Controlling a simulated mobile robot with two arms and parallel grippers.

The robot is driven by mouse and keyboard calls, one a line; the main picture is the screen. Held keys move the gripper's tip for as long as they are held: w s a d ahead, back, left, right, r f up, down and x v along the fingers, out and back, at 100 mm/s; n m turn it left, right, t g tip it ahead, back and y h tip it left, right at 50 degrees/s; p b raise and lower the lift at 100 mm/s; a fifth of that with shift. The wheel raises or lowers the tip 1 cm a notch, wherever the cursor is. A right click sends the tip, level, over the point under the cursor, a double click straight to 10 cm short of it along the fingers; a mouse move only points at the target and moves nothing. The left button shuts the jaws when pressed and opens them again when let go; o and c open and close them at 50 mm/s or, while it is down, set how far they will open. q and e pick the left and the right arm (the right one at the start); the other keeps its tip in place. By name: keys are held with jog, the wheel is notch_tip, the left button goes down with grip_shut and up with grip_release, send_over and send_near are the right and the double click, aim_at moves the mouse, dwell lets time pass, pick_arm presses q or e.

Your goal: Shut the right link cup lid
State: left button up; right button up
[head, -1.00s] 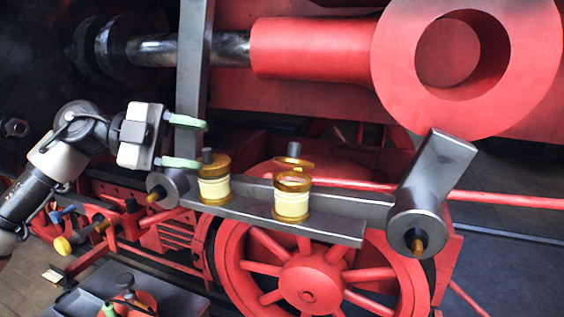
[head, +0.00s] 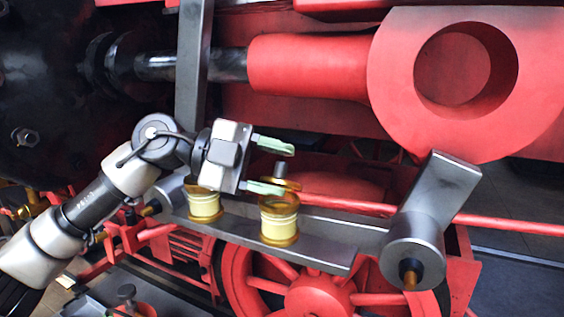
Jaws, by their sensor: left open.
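The right link cup (head: 279,222) is a cream cylinder with brass bands, standing on the grey link bar. Its brass lid (head: 287,184), with a grey knob (head: 280,168), sits raised above the cup's rim, with a gap between them. My left gripper (head: 278,168) is open, its two green-tipped fingers one above the other. In the picture the knob lies between the fingertips, and the lower finger overlaps the lid's left side. I cannot tell whether they touch. My right gripper is not in view.
The left link cup (head: 205,206) stands beside it, its top hidden by my gripper. The grey link bar (head: 325,256) runs below both cups to a grey crank (head: 430,220). A large red rod end (head: 400,80) is above right, and an upright grey bar (head: 193,60) above left.

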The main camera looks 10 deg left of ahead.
pick_arm(q)
jog(key=shift+d+f, duration=0.15)
jog(key=shift+d, duration=0.3)
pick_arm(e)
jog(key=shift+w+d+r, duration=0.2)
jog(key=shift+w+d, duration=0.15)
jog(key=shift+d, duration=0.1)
